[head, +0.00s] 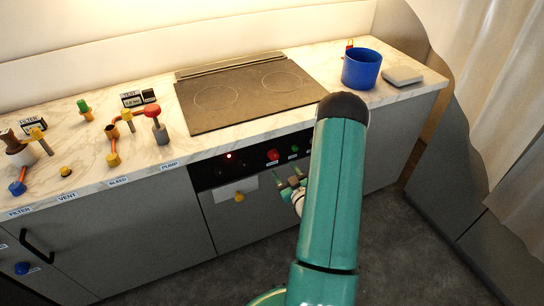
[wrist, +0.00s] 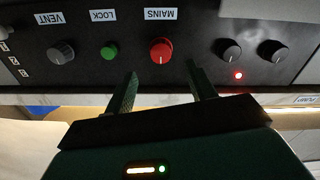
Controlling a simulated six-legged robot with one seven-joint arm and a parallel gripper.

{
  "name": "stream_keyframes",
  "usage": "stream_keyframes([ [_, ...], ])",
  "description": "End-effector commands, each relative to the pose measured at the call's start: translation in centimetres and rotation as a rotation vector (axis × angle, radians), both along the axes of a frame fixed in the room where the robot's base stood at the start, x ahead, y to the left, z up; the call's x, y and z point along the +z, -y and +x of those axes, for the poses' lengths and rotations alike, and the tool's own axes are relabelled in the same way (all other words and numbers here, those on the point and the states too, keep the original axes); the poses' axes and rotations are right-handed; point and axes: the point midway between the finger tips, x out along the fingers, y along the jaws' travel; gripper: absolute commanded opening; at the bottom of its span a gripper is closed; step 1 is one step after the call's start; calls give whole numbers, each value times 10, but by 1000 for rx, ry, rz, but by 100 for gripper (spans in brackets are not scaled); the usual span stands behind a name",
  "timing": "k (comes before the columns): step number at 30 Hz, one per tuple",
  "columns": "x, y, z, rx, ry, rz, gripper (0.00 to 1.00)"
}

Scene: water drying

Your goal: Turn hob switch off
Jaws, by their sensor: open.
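The dark control panel (head: 250,158) is on the cabinet front below the hob (head: 255,88). In the wrist view, upside down, a red knob (wrist: 161,50) sits below a MAINS label, with a green button (wrist: 110,53) labelled LOCK and a grey knob (wrist: 61,52) labelled VENT to its left. Two dark knobs (wrist: 229,50) (wrist: 272,50) are on its right, near a lit red lamp (wrist: 239,76). No label reads "hob". My gripper (wrist: 161,80) is open and empty, its fingers pointing at the panel either side of the red knob's line, apparently short of it.
The marble counter (head: 110,125) carries coloured valves and pipes at left. The floor in front is clear.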

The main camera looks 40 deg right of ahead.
Motion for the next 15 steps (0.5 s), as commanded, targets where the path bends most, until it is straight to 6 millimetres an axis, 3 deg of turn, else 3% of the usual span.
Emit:
stream_keyframes([
  [9,1,15,63,2,2,1,55],
  [15,0,21,85,3,1,1,55],
])
